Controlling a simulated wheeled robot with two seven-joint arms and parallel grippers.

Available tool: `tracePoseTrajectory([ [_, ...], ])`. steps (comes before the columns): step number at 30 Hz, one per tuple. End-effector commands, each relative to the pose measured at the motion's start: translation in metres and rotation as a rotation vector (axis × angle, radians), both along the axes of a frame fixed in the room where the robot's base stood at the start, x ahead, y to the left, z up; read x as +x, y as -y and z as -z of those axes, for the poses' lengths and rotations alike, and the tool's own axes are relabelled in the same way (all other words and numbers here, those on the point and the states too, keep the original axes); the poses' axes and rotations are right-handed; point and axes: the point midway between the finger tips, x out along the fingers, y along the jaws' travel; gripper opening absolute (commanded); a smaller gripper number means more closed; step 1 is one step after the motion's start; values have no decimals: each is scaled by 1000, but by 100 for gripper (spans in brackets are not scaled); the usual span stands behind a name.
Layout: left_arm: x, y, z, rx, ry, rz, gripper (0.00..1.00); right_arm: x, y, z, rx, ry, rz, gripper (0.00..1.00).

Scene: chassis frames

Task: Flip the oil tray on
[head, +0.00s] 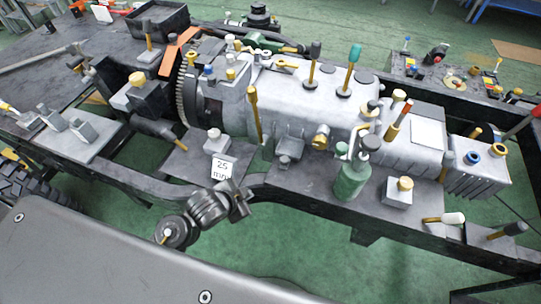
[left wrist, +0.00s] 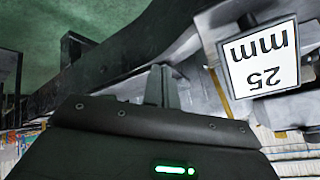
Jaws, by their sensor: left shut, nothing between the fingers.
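I cannot tell for certain which part is the oil tray. A dark open-topped tray (head: 158,22) sits at the far left of the chassis frame, well away from my gripper. My left gripper (head: 240,190) is shut and empty in front of the near frame rail, just right of and below the white "25 mm" sign (head: 222,169). In the left wrist view the closed fingers (left wrist: 162,86) point at the dark rail, and the sign (left wrist: 262,62) appears upside down to their right. I cannot tell whether the fingertips touch the rail. My right gripper is not in view.
A grey engine and gearbox (head: 300,95) fills the middle of the frame. A green oil can (head: 350,180) stands on the near ledge, with a grey block with a yellow knob (head: 398,192) to its right. The green floor (head: 300,240) in front is open.

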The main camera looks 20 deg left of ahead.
Motion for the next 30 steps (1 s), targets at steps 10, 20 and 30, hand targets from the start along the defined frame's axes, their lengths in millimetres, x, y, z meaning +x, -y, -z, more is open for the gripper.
tracePoseTrajectory([
  [10,77,59,-31,172,360,566,0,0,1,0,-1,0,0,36],
  [20,124,49,-44,424,657,1352,0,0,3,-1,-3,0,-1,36],
  [30,137,-32,-64,466,677,1719,0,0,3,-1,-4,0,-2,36],
])
